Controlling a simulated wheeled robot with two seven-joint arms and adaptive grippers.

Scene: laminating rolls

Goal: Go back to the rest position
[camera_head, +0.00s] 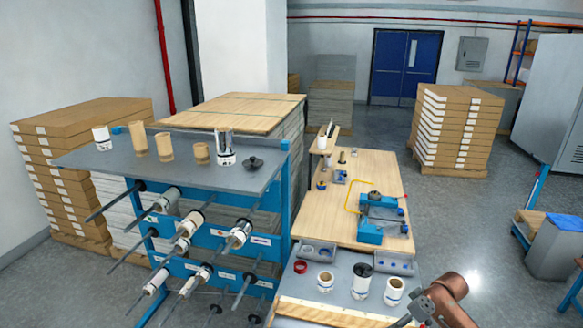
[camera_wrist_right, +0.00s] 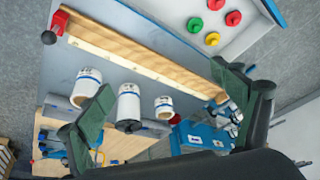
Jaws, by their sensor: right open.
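My right gripper (camera_head: 418,310) is at the bottom right of the head view, beside the near grey table (camera_head: 340,300). In the right wrist view my right gripper (camera_wrist_right: 160,80) has its fingers spread wide, with nothing held between them. Three white rolls stand on the grey table: a left one (camera_head: 325,282), a middle one with a black top (camera_head: 361,281) and a right one (camera_head: 393,291). They also show in the wrist view (camera_wrist_right: 128,103), beyond the fingers and apart from them. My left gripper is not in view.
A blue rack (camera_head: 285,200) with rolls on rods stands left, with several rolls on its grey top shelf (camera_head: 190,175). A wooden workbench (camera_head: 335,215) holds a blue device (camera_head: 370,232). Stacked boxes (camera_head: 458,125) stand behind. Open floor (camera_head: 470,220) lies right of the bench.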

